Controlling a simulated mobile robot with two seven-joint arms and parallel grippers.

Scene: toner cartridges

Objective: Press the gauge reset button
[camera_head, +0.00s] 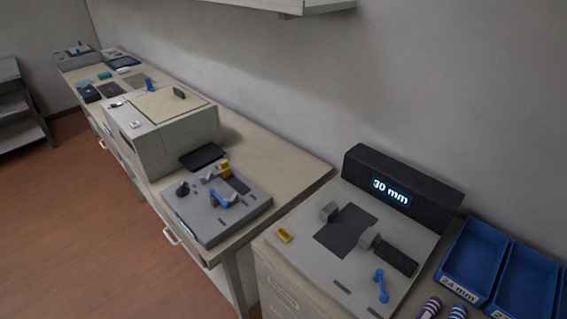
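A gauge (300,255) with a light grey base stands on the cabinet top at the right. Its black display (405,188) at the back reads "30 mm" in pale lit digits. A small yellow piece (285,235) sits at the left corner of the base; I cannot tell whether it is the reset button. Two grey blocks (328,211) and (369,238) stand at a dark pad (346,230). A blue lever (380,285) is near the front right. Neither of my grippers is in view.
A grey fixture (217,203) and a printer-like box (160,135) stand on the long bench. A shelf (290,6) overhangs the wall. The floor (75,220) at left is clear.

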